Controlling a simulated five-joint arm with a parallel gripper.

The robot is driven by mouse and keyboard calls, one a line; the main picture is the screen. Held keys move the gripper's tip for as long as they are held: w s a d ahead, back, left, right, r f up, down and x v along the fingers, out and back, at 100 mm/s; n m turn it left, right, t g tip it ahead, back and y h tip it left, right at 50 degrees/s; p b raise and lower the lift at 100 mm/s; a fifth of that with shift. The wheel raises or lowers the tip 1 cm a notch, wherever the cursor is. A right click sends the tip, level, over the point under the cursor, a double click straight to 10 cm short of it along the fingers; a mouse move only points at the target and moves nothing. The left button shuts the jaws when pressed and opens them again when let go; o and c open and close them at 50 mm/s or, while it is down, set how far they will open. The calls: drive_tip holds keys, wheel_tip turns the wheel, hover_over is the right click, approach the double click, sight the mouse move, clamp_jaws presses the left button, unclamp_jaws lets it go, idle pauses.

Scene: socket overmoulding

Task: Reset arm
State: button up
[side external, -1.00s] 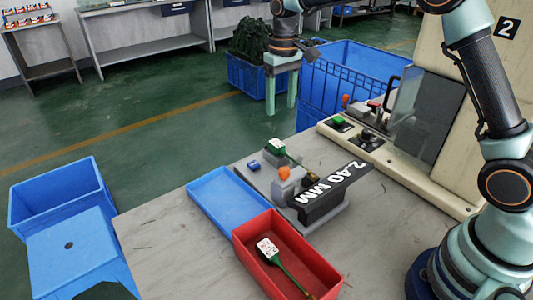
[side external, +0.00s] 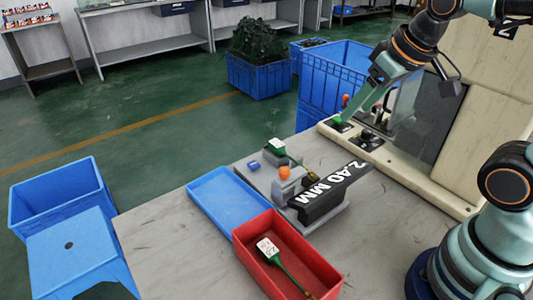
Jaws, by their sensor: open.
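My gripper (side external: 364,110) is at the upper right, in front of the machine's guard window. Its pale green fingers point down and left, spread apart, with nothing visible between them. The nearer fingertip overlaps the machine's control panel in the picture; I cannot tell whether it touches. My arm comes in from the top right.
The table holds a red tray (side external: 247,247) with a green-handled part (side external: 268,247), an empty blue tray (side external: 229,199), and a fixture marked "2.40 MM" (side external: 330,192). Another green part (side external: 276,146) lies behind. Blue bins (side external: 258,78) stand on the floor beyond.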

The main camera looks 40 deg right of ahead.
drive_tip(key=shift+s+f, duration=0.35)
drive_tip(key=shift+s, duration=0.15)
